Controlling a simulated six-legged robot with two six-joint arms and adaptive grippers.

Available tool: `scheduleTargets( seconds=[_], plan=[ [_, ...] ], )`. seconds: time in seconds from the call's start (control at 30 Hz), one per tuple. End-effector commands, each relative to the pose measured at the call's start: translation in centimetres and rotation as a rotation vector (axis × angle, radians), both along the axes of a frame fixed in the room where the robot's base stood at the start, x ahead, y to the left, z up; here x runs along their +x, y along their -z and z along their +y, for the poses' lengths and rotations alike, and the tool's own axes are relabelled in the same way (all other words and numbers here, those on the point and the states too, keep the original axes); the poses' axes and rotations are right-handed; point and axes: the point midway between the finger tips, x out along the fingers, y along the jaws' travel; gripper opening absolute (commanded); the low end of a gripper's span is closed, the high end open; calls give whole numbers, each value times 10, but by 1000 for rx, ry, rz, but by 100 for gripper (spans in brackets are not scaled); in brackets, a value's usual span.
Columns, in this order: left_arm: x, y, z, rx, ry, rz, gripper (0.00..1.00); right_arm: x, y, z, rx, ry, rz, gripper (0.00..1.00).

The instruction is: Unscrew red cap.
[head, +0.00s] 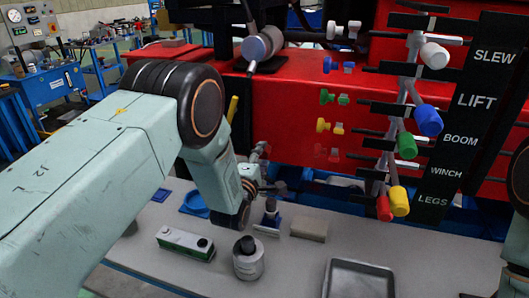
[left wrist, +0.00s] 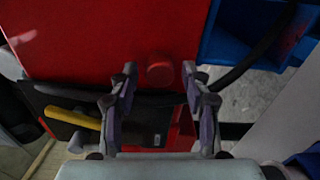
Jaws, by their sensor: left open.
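A round red cap (left wrist: 160,71) shows in the left wrist view against the red body. My left gripper (left wrist: 159,84) is open, with one fingertip on each side of the cap in the picture. I cannot tell whether they touch it; no grip shows. In the head view my left gripper (head: 266,170) is above the bench, pointing right toward the red body. A faint red fitting (head: 332,155) shows there, below the yellow one; I cannot tell if it is the same cap. My right gripper is out of view.
White, blue, green and yellow fittings line the red body (head: 280,110). Coloured lever knobs (head: 429,120) stand beside a label board (head: 467,130). The bench (head: 310,262) holds a bottle (head: 249,260), a green-white box (head: 186,243) and a metal tray (head: 358,278).

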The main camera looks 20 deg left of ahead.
Motion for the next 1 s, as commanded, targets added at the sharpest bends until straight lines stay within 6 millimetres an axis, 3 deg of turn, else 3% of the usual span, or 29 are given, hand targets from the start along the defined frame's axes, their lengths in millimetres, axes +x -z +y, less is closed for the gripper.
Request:
scheduleTargets(
  seconds=[0.27,0.6,0.83,1.0],
  plan=[
    [0,0,0,151,0,-5,48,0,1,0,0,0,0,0],
    [0,0,0,507,0,-17,48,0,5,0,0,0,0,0],
    [0,0,0,617,0,-21,48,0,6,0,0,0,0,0],
    [0,1,0,807,0,-27,48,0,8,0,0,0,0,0]
  ],
)
